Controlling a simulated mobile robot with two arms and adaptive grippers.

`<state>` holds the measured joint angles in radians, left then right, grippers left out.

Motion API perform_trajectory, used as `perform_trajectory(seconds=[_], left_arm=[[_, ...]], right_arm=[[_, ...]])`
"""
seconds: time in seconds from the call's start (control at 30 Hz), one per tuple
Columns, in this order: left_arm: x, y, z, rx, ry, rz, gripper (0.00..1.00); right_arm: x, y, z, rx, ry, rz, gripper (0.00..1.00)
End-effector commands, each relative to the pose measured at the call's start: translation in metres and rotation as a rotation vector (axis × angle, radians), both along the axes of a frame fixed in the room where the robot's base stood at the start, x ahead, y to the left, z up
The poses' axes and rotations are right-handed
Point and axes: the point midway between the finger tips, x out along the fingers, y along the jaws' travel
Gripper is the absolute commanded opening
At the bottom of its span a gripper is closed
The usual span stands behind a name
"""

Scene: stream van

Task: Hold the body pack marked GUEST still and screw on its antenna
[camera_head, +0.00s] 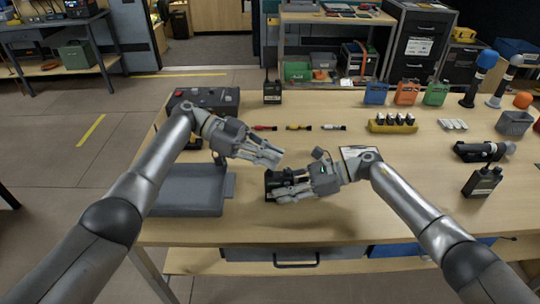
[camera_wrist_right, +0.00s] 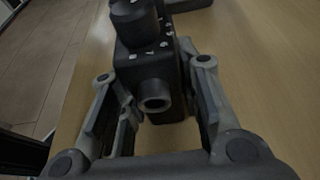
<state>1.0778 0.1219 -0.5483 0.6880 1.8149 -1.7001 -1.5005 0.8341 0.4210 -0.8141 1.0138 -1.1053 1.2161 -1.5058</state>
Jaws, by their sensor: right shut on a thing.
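A black body pack (camera_head: 271,181) is at the front middle of the table, partly hidden by my right gripper (camera_head: 291,187). My right gripper is shut on it from the right. In the right wrist view the pack (camera_wrist_right: 152,62) sits between the two fingers, with a round black knob (camera_wrist_right: 134,22) and a ring-shaped socket (camera_wrist_right: 155,96) facing the camera. No GUEST marking is readable. My left gripper (camera_head: 272,155) hangs just above and behind the pack, apart from it; its finger gap and anything in it cannot be made out.
Slim pieces with red (camera_head: 264,127), yellow (camera_head: 299,127) and white (camera_head: 333,127) parts lie behind the grippers. A grey tray (camera_head: 228,186) is at left. Other black packs stand at the back (camera_head: 272,94) and right (camera_head: 482,183). Clear tabletop lies right of centre.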

Motion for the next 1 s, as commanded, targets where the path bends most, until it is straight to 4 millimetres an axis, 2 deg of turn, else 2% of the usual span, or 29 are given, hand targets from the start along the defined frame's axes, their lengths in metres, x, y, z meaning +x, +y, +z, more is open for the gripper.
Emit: perform_trajectory(seconds=[0.23, 0.3, 0.47, 0.8, 0.87, 1.0], left_arm=[[0.005, 0.0, -0.002, 0.006, -0.001, -0.05, 0.0], [0.005, 0.001, -0.003, 0.006, -0.004, -0.052, 0.11], [0.004, 0.001, -0.002, 0.005, -0.005, -0.052, 0.3], [0.004, 0.0, 0.001, 0.003, -0.004, -0.054, 0.3], [0.004, 0.0, 0.006, 0.003, -0.005, -0.053, 0.3], [0.004, 0.0, 0.027, 0.002, -0.009, -0.055, 0.3]], right_arm=[[0.0, 0.0, 0.001, 0.002, -0.001, 0.003, 0.0], [-0.001, 0.001, 0.001, 0.002, -0.002, 0.004, 0.0], [0.0, 0.001, 0.001, 0.002, -0.002, 0.003, 0.0], [0.0, 0.0, 0.001, 0.001, -0.001, 0.0, 0.0], [0.0, 0.0, 0.001, 0.001, -0.001, 0.0, 0.0], [0.0, 0.0, 0.001, 0.001, -0.001, 0.0, 0.0]])
